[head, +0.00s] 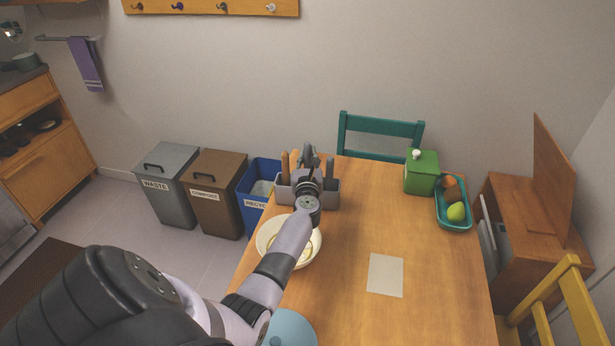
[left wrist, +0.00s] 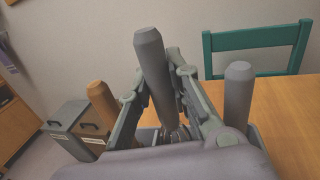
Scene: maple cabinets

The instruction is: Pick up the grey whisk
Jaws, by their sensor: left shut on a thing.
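My left gripper (head: 308,160) reaches over the grey utensil holder (head: 327,199) at the far left end of the wooden table. In the left wrist view, the grey whisk (left wrist: 152,70) stands with its thick grey handle up between the fingers of my left gripper (left wrist: 162,88), which is shut on it. The whisk's lower end is mostly hidden by the gripper and holder. A second grey handle (left wrist: 238,92) stands to the right and a wooden handle (left wrist: 102,102) to the left, both apart from the fingers. My right gripper is not in view.
A cream bowl (head: 264,239) sits under my left forearm, with a blue round thing (head: 291,327) nearer. A green canister (head: 421,174), a teal fruit tray (head: 454,222) and a pale sheet (head: 385,275) are on the table. A teal chair (head: 381,128) stands behind. The table's middle is clear.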

